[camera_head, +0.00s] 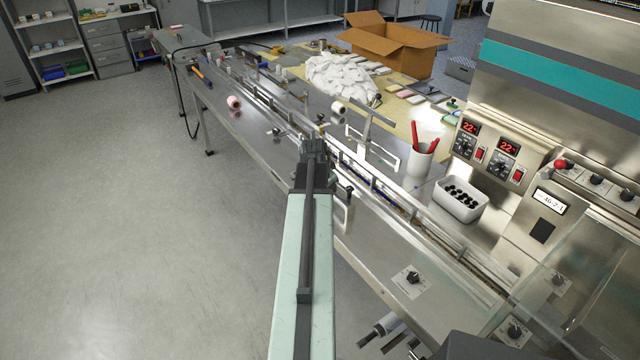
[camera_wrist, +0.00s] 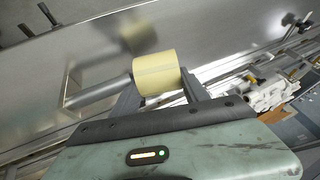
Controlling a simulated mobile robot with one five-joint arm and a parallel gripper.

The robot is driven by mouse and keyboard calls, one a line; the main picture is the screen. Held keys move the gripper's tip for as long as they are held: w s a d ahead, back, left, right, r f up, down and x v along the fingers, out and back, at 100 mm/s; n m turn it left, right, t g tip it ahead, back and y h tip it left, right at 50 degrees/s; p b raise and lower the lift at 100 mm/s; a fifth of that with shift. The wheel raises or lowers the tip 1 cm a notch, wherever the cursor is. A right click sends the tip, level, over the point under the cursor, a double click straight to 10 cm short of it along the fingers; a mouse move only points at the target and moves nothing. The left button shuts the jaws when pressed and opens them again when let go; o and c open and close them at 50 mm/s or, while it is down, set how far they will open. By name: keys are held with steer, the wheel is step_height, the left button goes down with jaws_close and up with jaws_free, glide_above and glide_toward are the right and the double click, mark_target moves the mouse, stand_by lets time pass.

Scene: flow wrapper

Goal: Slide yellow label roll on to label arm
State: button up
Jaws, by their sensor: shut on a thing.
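The yellow label roll (camera_wrist: 156,73) sits between the two fingers of my gripper (camera_wrist: 162,92) in the wrist view. It lies on its side, and the jaws are shut on it. A grey metal rod (camera_wrist: 98,93), which looks like the label arm, runs from a bracket at the left up to the roll's left end. I cannot tell whether the rod enters the roll's core or only lies in line with it. In the head view my gripper (camera_head: 315,150) is over the near edge of the machine's bench, and the roll cannot be made out there.
A pinkish roll (camera_head: 234,102) and another pale roll (camera_head: 338,108) are on the steel bench (camera_head: 225,120). The floor at the left is clear.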

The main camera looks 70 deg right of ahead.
mark_target(342, 201)
steer(key=s+a+g, duration=0.1)
steer(key=s, duration=0.1)
steer(key=s+a+f+g+y, duration=0.1)
steer(key=s+a, duration=0.1)
steer(key=s+a+g+y, duration=0.1)
steer(key=s, duration=0.2)
steer(key=shift+s+a+f, duration=0.1)
steer(key=shift+a+f, duration=0.15)
steer(key=shift+a, duration=0.1)
steer(key=o, duration=1.4)
steer(key=shift+o, duration=0.5)
steer(key=w+r+t+h+p, duration=0.2)
steer(key=w+r+t+p, duration=0.1)
steer(key=w+r+p, duration=0.3)
step_height(342, 201, up, 2)
steer(key=shift+w+d+r, duration=0.1)
steer(key=shift+w+d, duration=0.2)
steer(key=shift+w, duration=0.15)
